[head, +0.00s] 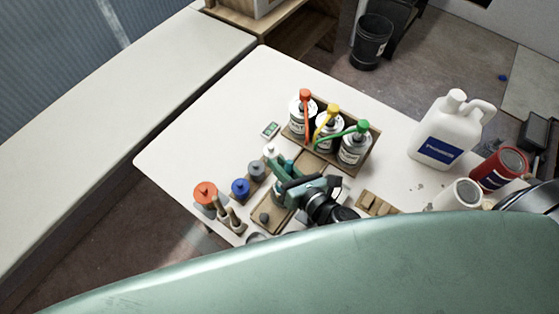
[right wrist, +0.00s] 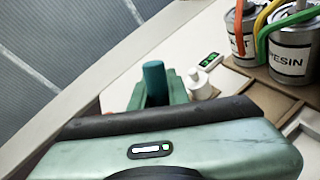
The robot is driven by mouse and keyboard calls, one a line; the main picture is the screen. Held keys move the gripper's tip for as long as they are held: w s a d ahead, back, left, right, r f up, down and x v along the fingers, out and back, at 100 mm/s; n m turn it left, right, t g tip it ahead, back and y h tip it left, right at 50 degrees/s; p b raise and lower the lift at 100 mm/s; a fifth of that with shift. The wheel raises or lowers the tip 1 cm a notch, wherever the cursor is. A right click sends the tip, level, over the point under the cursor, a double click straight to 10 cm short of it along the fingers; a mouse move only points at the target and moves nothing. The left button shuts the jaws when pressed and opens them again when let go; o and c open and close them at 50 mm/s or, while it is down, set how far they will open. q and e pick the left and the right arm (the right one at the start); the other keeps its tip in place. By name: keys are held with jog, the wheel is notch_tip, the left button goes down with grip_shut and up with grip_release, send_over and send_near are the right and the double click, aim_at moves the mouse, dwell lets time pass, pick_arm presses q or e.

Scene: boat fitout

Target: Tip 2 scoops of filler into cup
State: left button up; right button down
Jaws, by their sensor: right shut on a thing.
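My right gripper (head: 281,170) is over the front part of the white table, beside a small white bottle (head: 269,150). In the right wrist view it is shut on a dark teal upright handle (right wrist: 153,78), which may be the scoop's. The lower end of that handle is hidden behind my gripper body, so I cannot see a scoop bowl or any filler in it. A brown tray (head: 264,222) lies under and left of my wrist, with a small dark object on it. I cannot make out the cup for certain. My left gripper is out of view.
Cans with red, yellow and green pumps stand in a brown holder (head: 372,150). A small scale-like device (head: 270,130) lies left of it. Jars with orange (head: 205,190) and blue (head: 240,187) lids stand left. A white jug (head: 446,132) and red tin (head: 497,168) stand right.

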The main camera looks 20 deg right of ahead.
pick_arm(q)
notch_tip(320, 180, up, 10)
jog(key=p, duration=0.9)
pick_arm(e)
jog(key=shift+w+d+f+m+g+y, duration=0.4)
jog(key=shift+f+m+g, duration=0.1)
jog(key=shift+m+g, duration=0.35)
jog(key=shift+w+d+f+m+g+y, duration=0.35)
jog(key=shift+w+f+m+g+y, duration=0.1)
jog(key=shift+m+g, duration=0.35)
jog(key=shift+w+d+f+m+g+y, duration=0.4)
jog(key=shift+f+m+g, duration=0.1)
jog(key=shift+m+g, duration=0.3)
jog(key=shift+a, duration=0.1)
